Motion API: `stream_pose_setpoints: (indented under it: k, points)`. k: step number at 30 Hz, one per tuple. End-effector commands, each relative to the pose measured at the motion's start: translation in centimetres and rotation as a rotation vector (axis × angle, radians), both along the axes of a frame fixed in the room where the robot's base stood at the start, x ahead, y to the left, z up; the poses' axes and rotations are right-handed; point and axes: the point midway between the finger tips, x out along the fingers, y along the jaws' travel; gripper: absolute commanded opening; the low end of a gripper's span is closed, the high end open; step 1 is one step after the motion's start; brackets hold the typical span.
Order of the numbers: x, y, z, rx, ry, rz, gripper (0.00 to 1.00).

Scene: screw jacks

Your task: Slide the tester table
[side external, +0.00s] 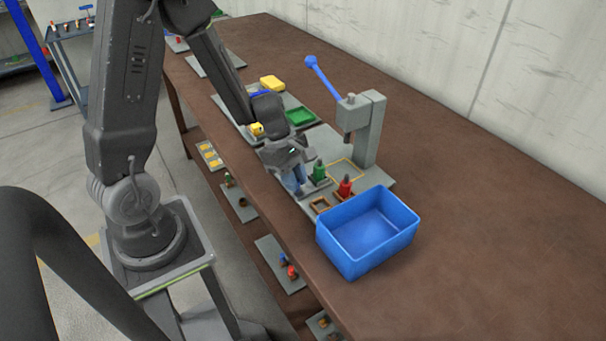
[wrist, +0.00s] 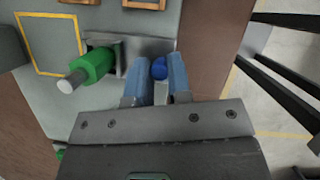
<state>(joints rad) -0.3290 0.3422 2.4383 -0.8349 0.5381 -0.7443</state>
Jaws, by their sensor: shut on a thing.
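The tester table is a small grey plate (wrist: 130,47) that carries a green screw jack (wrist: 92,66); the jack also shows in the side view (side external: 319,170). A blue knob (wrist: 159,69) is at the table's right end in the wrist view. My gripper (wrist: 160,62) is shut on this knob, with a blue-grey finger on each side. In the side view my gripper (side external: 295,184) is low beside the green jack, and the knob is hidden. The tester (side external: 365,130) is a grey post with a raised blue lever. The table is outside the yellow outlined square (side external: 346,163) beneath it.
A red jack (side external: 344,187) stands near brown-framed square spots, one of them empty (side external: 319,205). A blue bin (side external: 368,232) is close in front. A tray with a green dish (side external: 300,116) lies behind my gripper. The brown bench is clear at right.

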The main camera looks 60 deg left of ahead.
Motion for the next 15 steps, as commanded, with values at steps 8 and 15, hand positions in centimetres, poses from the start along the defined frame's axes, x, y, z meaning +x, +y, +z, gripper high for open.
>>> stream_pose_setpoints:
  k: [8, 15]
  points:
    - [-0.34, -0.24, 0.00, -0.008, 0.008, -0.007, 0.26]
    - [-0.23, -0.18, -0.02, -0.006, 0.006, -0.005, 0.44]
